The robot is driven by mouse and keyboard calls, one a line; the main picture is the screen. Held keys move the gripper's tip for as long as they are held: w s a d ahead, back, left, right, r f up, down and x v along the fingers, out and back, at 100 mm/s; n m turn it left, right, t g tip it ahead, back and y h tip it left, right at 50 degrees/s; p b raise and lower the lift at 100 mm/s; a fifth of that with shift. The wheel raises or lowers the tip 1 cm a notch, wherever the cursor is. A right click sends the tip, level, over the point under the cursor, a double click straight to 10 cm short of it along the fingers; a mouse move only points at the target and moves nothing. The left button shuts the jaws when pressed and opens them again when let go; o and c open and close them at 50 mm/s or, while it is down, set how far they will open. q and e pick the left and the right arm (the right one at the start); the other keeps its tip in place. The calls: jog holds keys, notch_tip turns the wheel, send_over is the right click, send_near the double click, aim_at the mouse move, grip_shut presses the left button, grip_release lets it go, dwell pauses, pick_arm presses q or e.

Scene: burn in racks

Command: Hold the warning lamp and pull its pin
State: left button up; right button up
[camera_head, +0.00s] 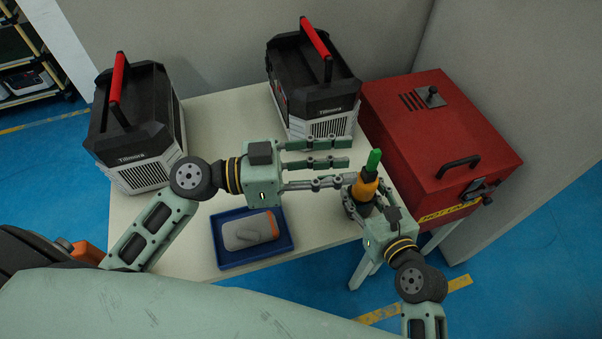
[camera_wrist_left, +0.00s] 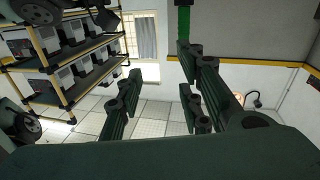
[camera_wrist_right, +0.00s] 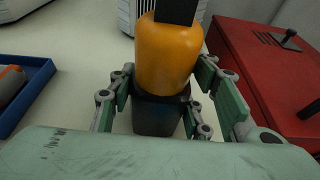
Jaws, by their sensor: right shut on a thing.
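The warning lamp (camera_head: 365,190) has an orange body, a green top (camera_head: 374,160) and a dark base. My right gripper (camera_head: 363,206) is shut on the lamp's dark base, which shows between its fingers in the right wrist view (camera_wrist_right: 157,114); the orange body (camera_wrist_right: 168,58) rises above them. My left gripper (camera_head: 349,161) is open, its fingers spread and pointing right, just left of the lamp. Its lowest finger reaches close to the orange body; whether they touch is unclear. A green piece (camera_wrist_left: 184,20) shows at a fingertip in the left wrist view. I cannot make out the pin separately.
A blue tray (camera_head: 222,262) with a grey-orange device (camera_head: 250,231) lies on the pale table (camera_head: 175,240). Two black-and-white units with red handles (camera_head: 135,130) (camera_head: 315,90) stand behind. A red case (camera_head: 430,130) sits at the right, near the lamp.

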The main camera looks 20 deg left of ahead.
aim_at(370, 159)
pick_arm(q)
jog(key=s+a+f+n+t+y, duration=0.2)
jog(key=a+f+t, duration=0.1)
jog(key=a, duration=0.3)
jog(key=x, duration=1.2)
jog(key=shift+d+f, duration=0.15)
grip_shut()
dwell(0.4)
